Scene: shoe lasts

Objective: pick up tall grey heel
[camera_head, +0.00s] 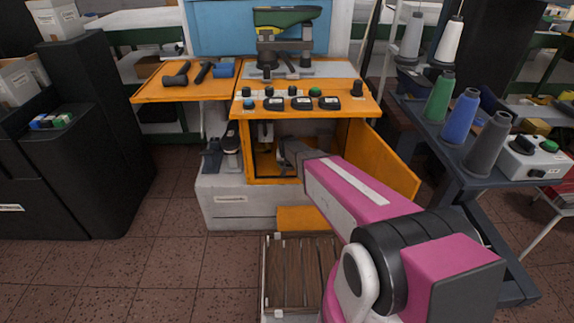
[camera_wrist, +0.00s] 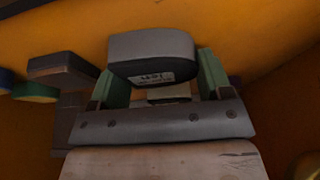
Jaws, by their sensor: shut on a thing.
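The grey heel (camera_wrist: 152,52) shows in the wrist view as a rounded grey block with a dark, labelled lower face. My gripper (camera_wrist: 162,80) has green fingers on both sides of the heel and is shut on it. In the head view, my gripper (camera_head: 284,152) reaches into the open orange cabinet (camera_head: 250,165). The heel cannot be made out there.
In the wrist view, a brown block (camera_wrist: 62,70) and a green disc (camera_wrist: 36,94) are left of my gripper. The orange cabinet door (camera_head: 385,160) stands open at the right of my arm. A wooden slatted crate (camera_head: 290,270) is on the floor in front.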

